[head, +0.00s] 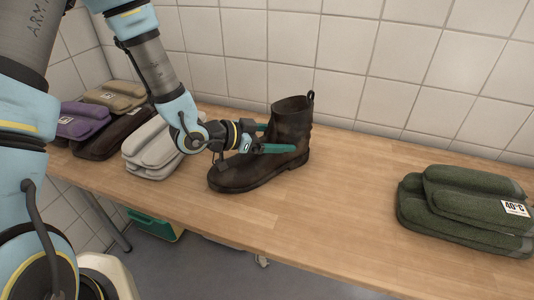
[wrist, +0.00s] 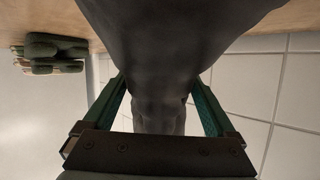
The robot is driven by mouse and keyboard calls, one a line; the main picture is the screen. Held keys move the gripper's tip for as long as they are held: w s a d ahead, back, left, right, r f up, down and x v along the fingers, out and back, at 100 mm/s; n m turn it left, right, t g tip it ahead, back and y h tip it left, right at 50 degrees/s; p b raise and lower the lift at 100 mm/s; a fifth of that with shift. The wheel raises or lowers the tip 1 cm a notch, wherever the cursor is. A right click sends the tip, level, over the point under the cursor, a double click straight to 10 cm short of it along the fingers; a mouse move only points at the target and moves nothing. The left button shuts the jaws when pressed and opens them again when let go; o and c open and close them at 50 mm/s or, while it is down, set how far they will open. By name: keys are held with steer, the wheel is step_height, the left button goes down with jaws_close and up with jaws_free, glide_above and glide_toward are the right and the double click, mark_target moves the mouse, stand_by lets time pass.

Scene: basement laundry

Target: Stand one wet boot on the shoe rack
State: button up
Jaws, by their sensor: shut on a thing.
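A dark brown ankle boot (head: 290,122) stands upright on the wooden counter (head: 335,205) in the head view, its toe pointing left and toward the front edge. My gripper (head: 280,138) reaches in from the left, its teal fingers on either side of the boot's ankle, shut on it. In the wrist view the dark boot (wrist: 155,55) fills the middle between the two fingers (wrist: 160,105). The sole looks to be on the counter. I cannot make out a shoe rack in either view.
Folded dark green towels (head: 450,215) with a 40°C label lie at the right. Light grey towels (head: 150,160) lie left of the boot, with purple (head: 82,120), dark brown and tan ones beyond. A tiled wall (head: 350,60) stands behind. The counter between boot and green towels is clear.

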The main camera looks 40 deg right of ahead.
jaws_close()
steer(key=shift+r, duration=0.15)
